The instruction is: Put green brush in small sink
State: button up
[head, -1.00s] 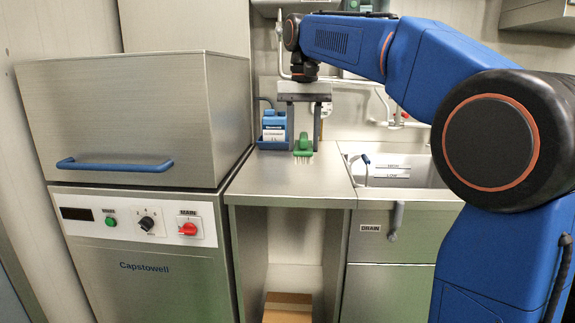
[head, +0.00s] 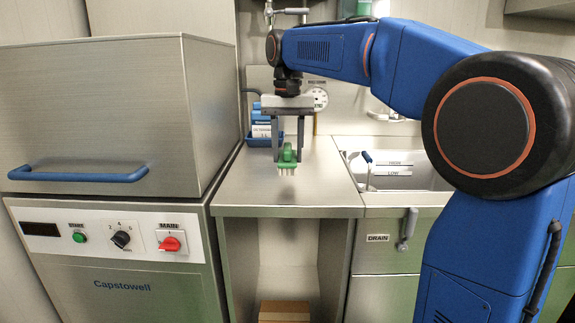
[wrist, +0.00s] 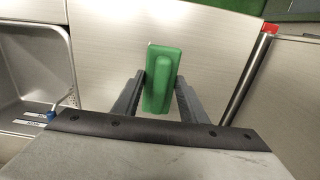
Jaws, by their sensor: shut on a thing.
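The green brush (head: 287,157) has a green body with pale bristles pointing down. My gripper (head: 287,160) is shut on it, with one grey finger on each side. The brush is over the steel counter, and I cannot tell whether its bristles touch the surface. In the wrist view the green brush (wrist: 162,82) sits between the two fingers of my gripper (wrist: 160,92). The small sink (head: 415,178) is set into the counter to the right of the brush. In the wrist view the sink (wrist: 30,70) shows at the left edge.
A blue holder (head: 262,130) stands at the back of the counter behind my gripper. A steel machine (head: 110,110) with a blue handle stands at the left. A thin blue-tipped lever (head: 368,160) rises at the sink's left side. The counter (head: 250,190) in front is clear.

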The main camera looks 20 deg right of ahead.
aim_at(288, 165)
jog(key=shift+f, duration=1.95)
jog(key=shift+f, duration=0.1)
jog(key=o, duration=1.1)
